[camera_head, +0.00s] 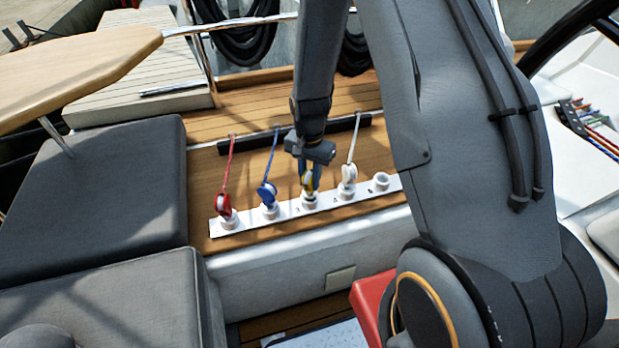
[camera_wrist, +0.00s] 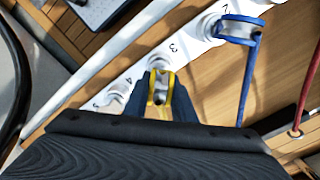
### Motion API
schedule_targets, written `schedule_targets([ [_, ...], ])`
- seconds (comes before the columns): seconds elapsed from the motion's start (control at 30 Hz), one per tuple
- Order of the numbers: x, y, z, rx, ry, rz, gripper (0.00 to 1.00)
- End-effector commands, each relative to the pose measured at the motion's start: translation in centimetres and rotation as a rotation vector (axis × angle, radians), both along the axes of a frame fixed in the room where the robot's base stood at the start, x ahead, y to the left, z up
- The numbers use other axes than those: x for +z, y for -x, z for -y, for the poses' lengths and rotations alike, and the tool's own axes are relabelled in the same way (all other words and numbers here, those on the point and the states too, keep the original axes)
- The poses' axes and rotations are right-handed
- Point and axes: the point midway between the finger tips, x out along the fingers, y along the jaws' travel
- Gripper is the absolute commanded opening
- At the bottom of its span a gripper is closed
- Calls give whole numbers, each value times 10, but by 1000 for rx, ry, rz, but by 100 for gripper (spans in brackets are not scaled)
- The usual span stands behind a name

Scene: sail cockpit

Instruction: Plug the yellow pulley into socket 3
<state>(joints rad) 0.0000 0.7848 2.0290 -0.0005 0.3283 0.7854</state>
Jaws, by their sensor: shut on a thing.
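The yellow pulley (camera_head: 308,181) is between the fingers of my gripper (camera_head: 309,178), right at the third socket of the white strip (camera_head: 240,224). In the wrist view my gripper (camera_wrist: 160,100) is shut on the yellow pulley (camera_wrist: 160,88), with a dark blue finger on each side. The socket marked 3 (camera_wrist: 158,62) lies directly beyond the pulley's end there. The pulley and socket overlap in both views, so I cannot tell whether the pulley is seated in it.
A red pulley (camera_head: 222,204), a blue pulley (camera_head: 266,192) and a white pulley (camera_head: 349,173) stand in the neighbouring sockets with ropes rising behind. The far right socket (camera_head: 381,181) is empty. Grey cushions (camera_head: 120,190) lie to the left.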

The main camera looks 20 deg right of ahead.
Motion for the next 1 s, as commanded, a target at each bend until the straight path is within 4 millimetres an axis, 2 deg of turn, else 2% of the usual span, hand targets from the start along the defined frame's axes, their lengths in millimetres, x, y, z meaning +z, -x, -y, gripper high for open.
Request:
schedule_targets([
  [0.63,-15,-1,0,0,0,1,0],
  [0.67,-15,-1,0,0,0,1,25],
  [0.77,-14,0,0,0,0,1,42],
  [0.8,-14,0,0,0,0,1,45],
  [1.0,-15,0,0,0,0,0,45],
])
